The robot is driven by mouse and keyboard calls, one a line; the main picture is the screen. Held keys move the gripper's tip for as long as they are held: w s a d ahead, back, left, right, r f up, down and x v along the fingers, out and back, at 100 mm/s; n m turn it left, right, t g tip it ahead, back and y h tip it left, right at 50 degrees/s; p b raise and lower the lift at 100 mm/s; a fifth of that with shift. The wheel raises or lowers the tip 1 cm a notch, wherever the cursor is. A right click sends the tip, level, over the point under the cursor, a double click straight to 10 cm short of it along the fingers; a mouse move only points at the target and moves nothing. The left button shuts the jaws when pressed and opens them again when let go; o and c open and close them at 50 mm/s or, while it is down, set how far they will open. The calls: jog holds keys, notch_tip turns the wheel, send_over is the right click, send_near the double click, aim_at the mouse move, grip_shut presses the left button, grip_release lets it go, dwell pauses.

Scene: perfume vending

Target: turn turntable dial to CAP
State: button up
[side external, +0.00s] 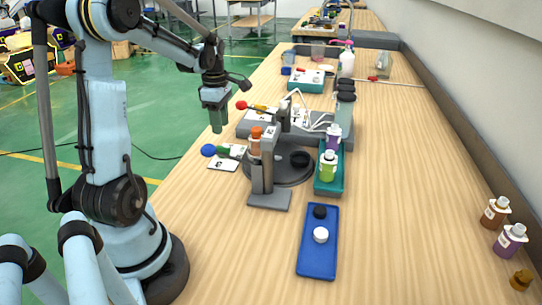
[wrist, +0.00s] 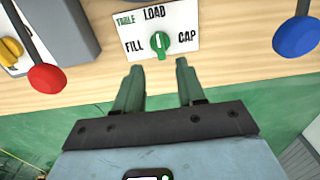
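The turntable dial (wrist: 160,43) is a green knob on a white plate (wrist: 126,28) marked TABLE, with FILL on the left, LOAD at the top and CAP on the right. The knob's ridge stands about upright in the wrist view and appears to point at LOAD. My gripper (wrist: 160,67) is open and empty, its two green fingers apart just short of the plate, with the knob between their lines. In the side view my gripper (side external: 217,128) hangs above the near-left table edge. The knob is small in that view.
A red ball-topped lever (wrist: 47,78) stands left of the dial and a blue one (wrist: 296,37) right of it. A yellow knob (wrist: 10,50) is farther left. The turntable (side external: 290,177), bottles and a blue tray (side external: 316,262) lie beyond.

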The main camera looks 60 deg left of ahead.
aim_at(223, 151)
notch_tip(223, 151, down, 8)
jog(key=shift+r, duration=0.25)
jog(key=shift+c, duration=0.3)
grip_shut()
